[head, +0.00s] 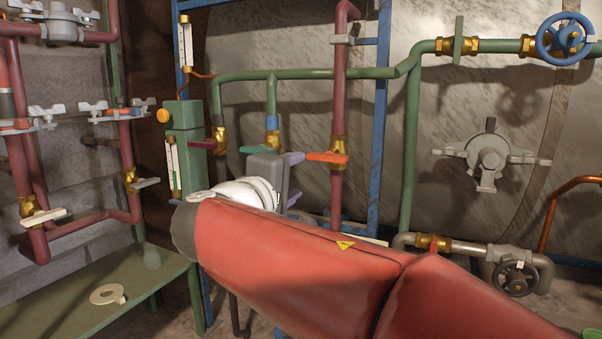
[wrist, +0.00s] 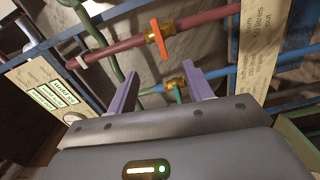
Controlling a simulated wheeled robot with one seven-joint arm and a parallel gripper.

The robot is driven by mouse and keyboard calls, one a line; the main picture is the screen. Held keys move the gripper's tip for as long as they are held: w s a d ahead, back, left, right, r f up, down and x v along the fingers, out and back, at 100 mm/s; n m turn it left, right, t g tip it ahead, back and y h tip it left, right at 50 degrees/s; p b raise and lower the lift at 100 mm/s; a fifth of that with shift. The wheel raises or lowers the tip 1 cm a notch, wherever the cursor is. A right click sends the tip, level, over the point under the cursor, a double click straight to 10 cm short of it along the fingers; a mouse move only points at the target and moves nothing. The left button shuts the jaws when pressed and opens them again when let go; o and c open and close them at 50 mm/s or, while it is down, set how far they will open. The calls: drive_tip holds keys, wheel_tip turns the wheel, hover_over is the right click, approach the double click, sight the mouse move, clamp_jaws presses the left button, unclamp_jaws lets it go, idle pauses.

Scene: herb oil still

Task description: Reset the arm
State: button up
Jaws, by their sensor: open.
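My arm (head: 300,255), in red covers, reaches from the lower right of the head view up to the pipework at the middle. My gripper (head: 293,178) is at its far end, in front of the pipes. In the wrist view my gripper (wrist: 163,84) has its two purple fingers spread wide, with nothing held between them. A valve with a green lever (wrist: 178,95) on a blue pipe shows beyond the gap between the fingers. I cannot tell how far the fingertips are from it. Part of the gripper is hidden behind the wrist in the head view.
A valve with an orange lever (head: 328,156) stands close right of the gripper. A blue handwheel (head: 565,38) and a grey hatch (head: 487,155) are to the right. A green bench (head: 75,300) bears a pale ring at lower left. A labelled panel (wrist: 50,95) shows left.

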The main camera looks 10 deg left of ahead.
drive_tip(key=shift+s+a, duration=0.15)
drive_tip(key=shift+s, duration=0.2)
drive_tip(key=shift+c, duration=0.3)
